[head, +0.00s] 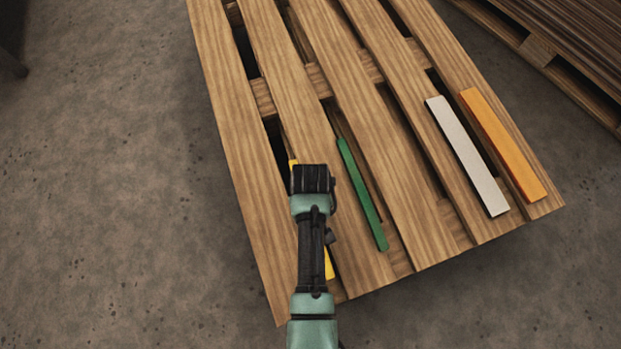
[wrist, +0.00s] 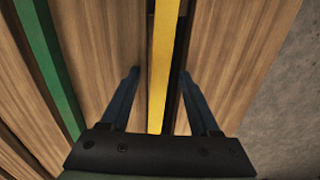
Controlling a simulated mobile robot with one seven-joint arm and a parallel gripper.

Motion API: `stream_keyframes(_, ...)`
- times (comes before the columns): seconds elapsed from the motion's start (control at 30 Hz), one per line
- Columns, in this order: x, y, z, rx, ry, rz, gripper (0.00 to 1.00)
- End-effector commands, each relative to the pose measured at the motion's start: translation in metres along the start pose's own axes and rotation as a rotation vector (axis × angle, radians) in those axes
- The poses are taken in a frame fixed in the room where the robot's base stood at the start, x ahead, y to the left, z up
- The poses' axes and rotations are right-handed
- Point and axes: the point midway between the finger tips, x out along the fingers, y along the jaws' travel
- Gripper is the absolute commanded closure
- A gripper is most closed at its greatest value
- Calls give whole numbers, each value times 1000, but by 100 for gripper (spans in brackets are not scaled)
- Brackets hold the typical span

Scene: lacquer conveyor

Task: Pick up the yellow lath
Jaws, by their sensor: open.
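The yellow lath (head: 329,265) lies on the wooden pallet (head: 225,95) at its left front, and my arm hides most of it in the head view. Only its two ends show there. In the wrist view the yellow lath (wrist: 163,65) runs lengthwise between the two fingers of my gripper (wrist: 158,95). My gripper is open, with one finger on each side of the lath and a gap to both. The fingers do not touch it. In the head view my gripper (head: 311,168) is over the lath, its fingertips hidden.
A green lath (head: 362,195) lies just right of my gripper, and it also shows in the wrist view (wrist: 45,62). A white lath (head: 467,156) and an orange lath (head: 503,145) lie at the pallet's right. Slat gaps are open. Another pallet (head: 550,50) stands upper right.

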Motion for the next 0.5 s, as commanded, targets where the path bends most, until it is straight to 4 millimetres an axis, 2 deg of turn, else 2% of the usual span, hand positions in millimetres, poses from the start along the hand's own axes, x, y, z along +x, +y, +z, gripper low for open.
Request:
stream_keyframes(0.13, -1, 0, 0, 0, 1, 0, 38)
stream_keyframes(0.17, -1, 0, 0, 0, 1, 0, 41)
stream_keyframes(0.5, -2, 0, 0, 1, 0, 0, 100)
